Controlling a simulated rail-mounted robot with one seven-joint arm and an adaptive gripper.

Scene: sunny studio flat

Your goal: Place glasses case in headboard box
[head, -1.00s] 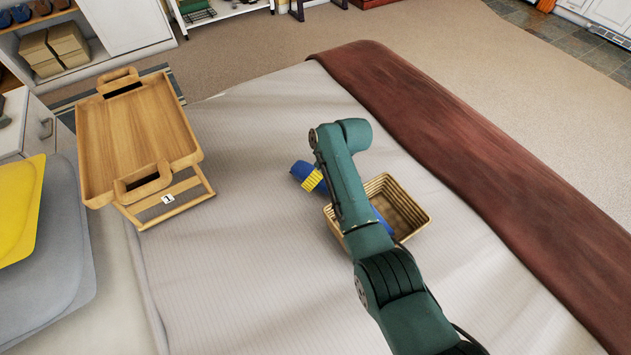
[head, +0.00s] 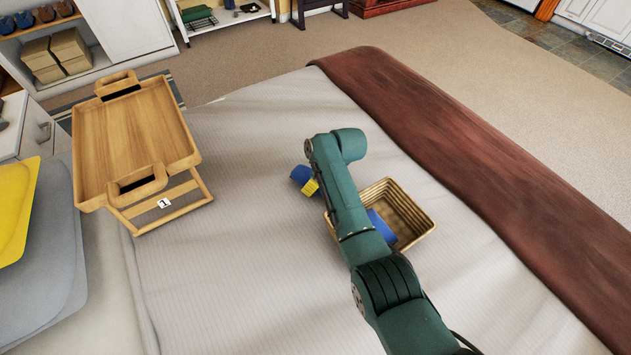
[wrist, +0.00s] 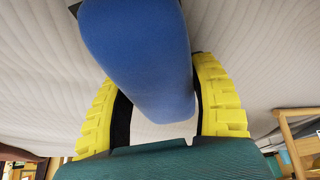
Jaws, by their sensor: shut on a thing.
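The glasses case is a smooth blue rounded piece (wrist: 142,55). In the wrist view it stands between the yellow fingers of my gripper (wrist: 165,105), which are shut on it. In the head view, one blue end of the case (head: 301,174) shows left of my arm, beside a yellow finger. My arm hides most of the gripper there. Another blue part (head: 380,226) shows right of my arm, over the wicker basket; I cannot tell whether it belongs to the case. I cannot pick out a headboard box for sure in either view.
The wicker basket (head: 424,221) is on the pale bed (head: 230,260), partly behind my arm. A wooden tray table (head: 130,135) stands at the left, near grey and yellow pillows (head: 12,210). A brown throw (head: 480,150) crosses the far right. The bed's middle left is clear.

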